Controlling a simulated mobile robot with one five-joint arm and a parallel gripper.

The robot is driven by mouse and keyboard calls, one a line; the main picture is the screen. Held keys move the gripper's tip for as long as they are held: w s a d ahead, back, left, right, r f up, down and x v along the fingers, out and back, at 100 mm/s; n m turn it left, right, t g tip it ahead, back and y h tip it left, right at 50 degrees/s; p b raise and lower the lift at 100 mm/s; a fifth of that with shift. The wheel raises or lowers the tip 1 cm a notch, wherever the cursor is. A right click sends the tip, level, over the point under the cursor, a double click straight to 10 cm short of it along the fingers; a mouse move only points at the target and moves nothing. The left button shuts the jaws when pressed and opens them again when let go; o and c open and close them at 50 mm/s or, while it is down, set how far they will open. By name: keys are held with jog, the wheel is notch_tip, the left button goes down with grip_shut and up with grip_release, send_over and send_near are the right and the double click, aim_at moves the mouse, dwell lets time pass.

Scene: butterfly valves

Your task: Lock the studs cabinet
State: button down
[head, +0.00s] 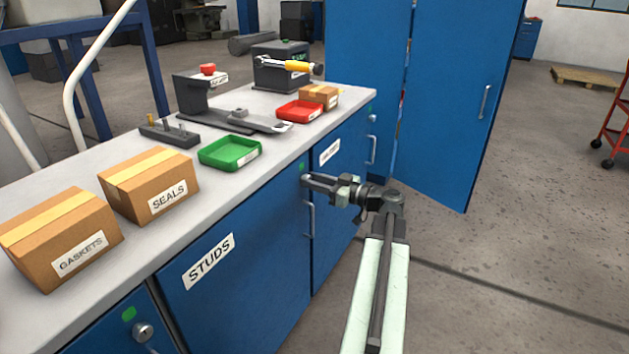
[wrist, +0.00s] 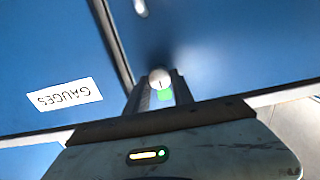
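The blue studs cabinet door, with its white STUDS label (head: 208,262), appears closed under the bench in the head view. Its lock knob (wrist: 160,78) is round and silvery with a slot, beside a green marker (wrist: 165,95). The marker also shows in the head view (head: 301,166). My gripper (head: 307,181) is at the knob, near the door's right edge and above its handle (head: 309,218). In the wrist view my gripper's fingers (wrist: 160,86) lie on either side of the knob. I cannot tell whether they press on it.
The gauges door, with its label upside down in the wrist view (wrist: 64,95), adjoins the studs door. Another lock (head: 143,332) with a green marker is at lower left. A tall blue cabinet door (head: 455,100) stands open behind my arm.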

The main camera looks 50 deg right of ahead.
jog(key=shift+w+d, duration=0.15)
jog(key=shift+d, duration=0.15)
jog(key=shift+a, duration=0.2)
jog(key=shift+m, duration=0.4)
jog(key=m, duration=1.7)
jog(key=shift+d+f, duration=0.1)
jog(key=shift+f, duration=0.05)
jog(key=c, duration=1.1)
grip_release()
